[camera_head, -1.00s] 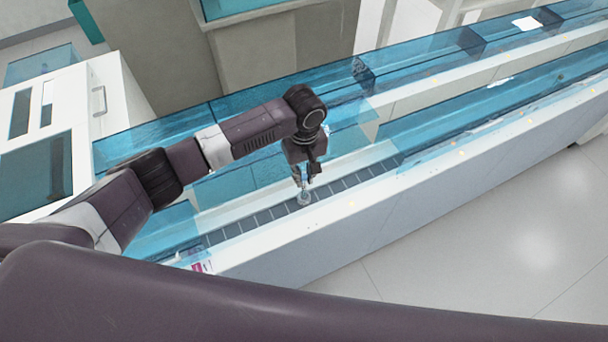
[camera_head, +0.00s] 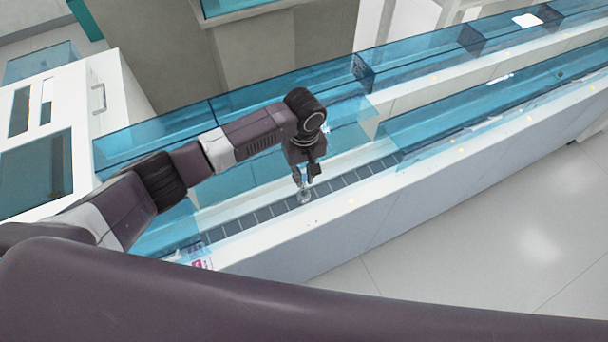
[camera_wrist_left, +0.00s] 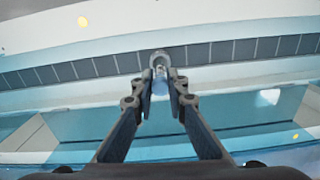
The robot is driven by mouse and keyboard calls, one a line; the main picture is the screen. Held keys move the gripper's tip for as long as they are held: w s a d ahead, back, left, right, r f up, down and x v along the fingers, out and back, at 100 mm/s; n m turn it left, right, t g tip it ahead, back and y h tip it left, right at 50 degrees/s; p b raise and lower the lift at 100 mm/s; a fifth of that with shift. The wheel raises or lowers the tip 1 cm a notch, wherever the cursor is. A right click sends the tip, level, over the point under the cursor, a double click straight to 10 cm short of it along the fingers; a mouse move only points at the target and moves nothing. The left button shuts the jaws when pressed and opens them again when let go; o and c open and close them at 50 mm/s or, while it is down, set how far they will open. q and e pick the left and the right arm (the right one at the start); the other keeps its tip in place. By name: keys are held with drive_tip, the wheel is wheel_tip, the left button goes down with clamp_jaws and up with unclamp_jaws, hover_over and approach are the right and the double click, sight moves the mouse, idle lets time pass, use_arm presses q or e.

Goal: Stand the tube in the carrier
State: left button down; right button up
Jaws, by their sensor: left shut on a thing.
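My left gripper (camera_head: 306,178) points down over the dark segmented track (camera_head: 262,215). Its fingers, also in the left wrist view (camera_wrist_left: 160,84), are closed on a small clear, bluish tube (camera_wrist_left: 160,87). A small round grey carrier (camera_wrist_left: 159,59) is on the track just beyond the fingertips. In the head view the carrier (camera_head: 304,197) shows directly below the gripper. The tube's lower end is at or very near the carrier; I cannot tell whether it is inside. My right gripper is not in view.
Blue transparent panels (camera_head: 240,105) run along the far side of the track. A white front wall (camera_head: 400,200) borders its near side. A white cabinet (camera_head: 105,80) stands at the left. Open floor (camera_head: 500,240) lies at the right.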

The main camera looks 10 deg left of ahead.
use_arm(q)
drive_tip(key=shift+f, duration=0.3)
drive_tip(key=c, duration=1.8)
unclamp_jaws()
drive_tip(key=shift+c, duration=0.2)
drive_tip(key=shift+r, duration=0.15)
wheel_tip(320, 180, up, 12)
